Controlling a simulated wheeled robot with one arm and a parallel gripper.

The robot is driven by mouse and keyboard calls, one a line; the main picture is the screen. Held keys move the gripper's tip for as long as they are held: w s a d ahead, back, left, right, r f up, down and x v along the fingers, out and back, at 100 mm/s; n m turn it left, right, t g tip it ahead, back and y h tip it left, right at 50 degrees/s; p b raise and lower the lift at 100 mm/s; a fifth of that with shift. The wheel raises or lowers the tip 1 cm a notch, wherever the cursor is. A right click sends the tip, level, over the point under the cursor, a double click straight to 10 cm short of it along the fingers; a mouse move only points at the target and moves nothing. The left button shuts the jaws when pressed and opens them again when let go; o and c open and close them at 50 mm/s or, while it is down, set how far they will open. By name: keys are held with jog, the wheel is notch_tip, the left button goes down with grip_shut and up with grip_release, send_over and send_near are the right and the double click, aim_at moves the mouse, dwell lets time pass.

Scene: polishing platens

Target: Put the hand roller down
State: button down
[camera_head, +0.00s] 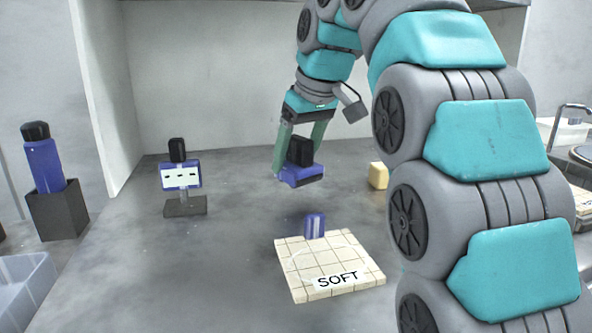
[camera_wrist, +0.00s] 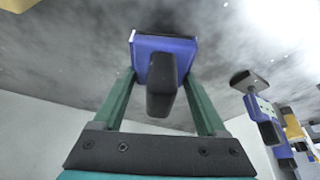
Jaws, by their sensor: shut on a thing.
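The hand roller (camera_head: 302,175), a blue body with a black grip, is held between the green fingers of my gripper (camera_head: 298,160). It is raised above the grey worktop (camera_head: 237,235), behind the tiled pad marked SOFT. In the wrist view the roller (camera_wrist: 179,46) sits between both fingertips, its black grip pointing towards the palm of my gripper (camera_wrist: 162,74). The roller's underside is hidden. My gripper is shut on it.
The cream tiled SOFT pad (camera_head: 338,290) has a small blue block (camera_head: 314,225) at its back edge. A blue device on a stand (camera_head: 181,175) is at left, with a blue bottle in a dark holder (camera_head: 58,210). A yellow block (camera_head: 378,175) is at right. Worktop between is clear.

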aim_at(296, 176)
jog(key=shift+f, duration=1.4)
jog(key=shift+f+b, duration=0.3)
jog(key=shift+s+f, duration=0.1)
jog(key=shift+f, duration=0.3)
jog(key=shift+c, duration=1.1)
grip_release()
jog(key=shift+f, duration=0.1)
jog(key=shift+o, duration=1.1)
jog(key=shift+r, duration=0.25)
